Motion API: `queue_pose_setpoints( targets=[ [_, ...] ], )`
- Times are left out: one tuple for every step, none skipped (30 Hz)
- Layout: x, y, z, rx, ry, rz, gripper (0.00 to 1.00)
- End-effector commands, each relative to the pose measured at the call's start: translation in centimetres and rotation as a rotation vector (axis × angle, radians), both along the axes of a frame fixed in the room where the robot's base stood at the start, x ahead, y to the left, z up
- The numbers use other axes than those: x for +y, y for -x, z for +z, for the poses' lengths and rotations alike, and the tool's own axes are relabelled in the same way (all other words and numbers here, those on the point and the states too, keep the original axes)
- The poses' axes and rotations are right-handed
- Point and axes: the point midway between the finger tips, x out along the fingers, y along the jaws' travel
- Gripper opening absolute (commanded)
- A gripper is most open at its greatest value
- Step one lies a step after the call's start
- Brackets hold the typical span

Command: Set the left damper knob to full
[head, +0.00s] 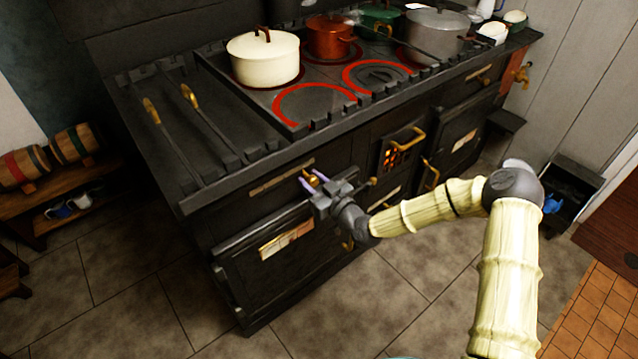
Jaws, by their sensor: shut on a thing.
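The left damper knob (311,180) is a small brass knob on the upper front of the black stove (240,208). My gripper (313,181) is at the stove front, its pale purple fingers shut on this knob from either side. The fingers hide much of the knob, so I cannot tell its setting. A brass label plate (281,177) is fixed just left of it; any lettering is too small to read.
A cream pot (263,60), an orange-red pot (331,40) and a grey pot (437,34) stand on the stovetop. Red rings mark two hotplates in front. An oven door (280,262) lies below my gripper. Barrels (75,143) sit on a left shelf. The tiled floor in front is clear.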

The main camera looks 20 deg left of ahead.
Motion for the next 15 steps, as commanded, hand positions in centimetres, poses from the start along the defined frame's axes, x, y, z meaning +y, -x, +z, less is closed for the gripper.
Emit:
queue_pose_setpoints(
  targets=[
    [0.00, -0.10, -0.04, 0.000, 0.001, 0.000, 0.00],
    [0.01, -0.11, -0.03, 0.000, 0.001, 0.000, 0.00],
    [0.00, -0.13, -0.02, 0.000, 0.001, 0.000, 0.00],
    [-0.01, -0.15, -0.02, 0.000, 0.001, 0.000, 0.00],
    [-0.03, -0.17, -0.01, 0.000, 0.001, -0.001, 0.00],
    [-0.06, -0.20, -0.01, 0.000, 0.001, -0.001, 0.00],
    [-0.09, -0.22, -0.01, -0.001, 0.002, -0.002, 0.00],
    [-0.11, -0.24, -0.01, -0.001, 0.002, -0.003, 0.00],
    [-0.19, -0.29, -0.01, -0.001, 0.002, -0.004, 0.00],
    [-0.22, -0.31, -0.01, -0.001, 0.002, -0.005, 0.00],
    [-0.25, -0.33, -0.01, -0.001, 0.002, -0.005, 0.36],
    [-0.27, -0.34, -0.03, -0.001, 0.003, -0.006, 0.44],
    [-0.27, -0.34, -0.03, -0.001, 0.003, -0.005, 0.50],
    [-0.25, -0.32, -0.03, -0.001, 0.003, -0.005, 0.53],
    [-0.23, -0.30, -0.03, 0.000, 0.002, -0.004, 0.53]
  ],
)
